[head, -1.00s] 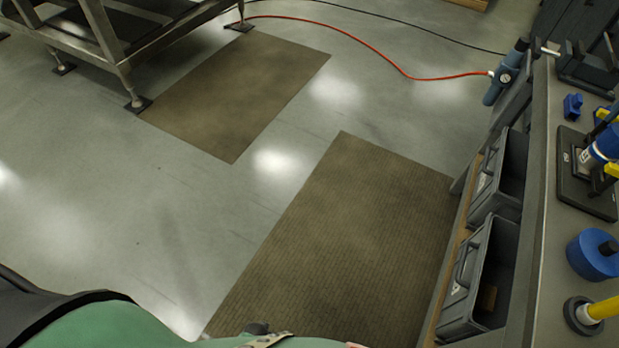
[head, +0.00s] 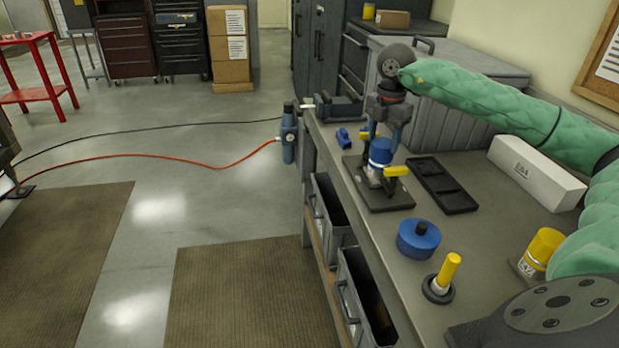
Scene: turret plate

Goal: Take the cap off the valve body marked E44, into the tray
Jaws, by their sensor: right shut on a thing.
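My right gripper (head: 381,133) reaches over the bench from the right and points down. It is shut on a blue cap (head: 381,153) at the top of a small valve body (head: 374,175). The body stands upright on a dark plate (head: 392,203), with a yellow part beside it; its marking is too small to read. I cannot tell whether the cap is still seated on the body. A black tray (head: 471,208) with compartments lies just right of the plate, with no cap seen in it. My left gripper is not in view.
A second valve body (head: 527,268) with a yellow cap stands at the right, near my arm. A blue round part (head: 418,239) and a yellow-handled tool (head: 441,280) stand nearer me. A white box (head: 537,172) marked E44 lies behind the tray. Grey bins (head: 362,300) sit below the bench edge.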

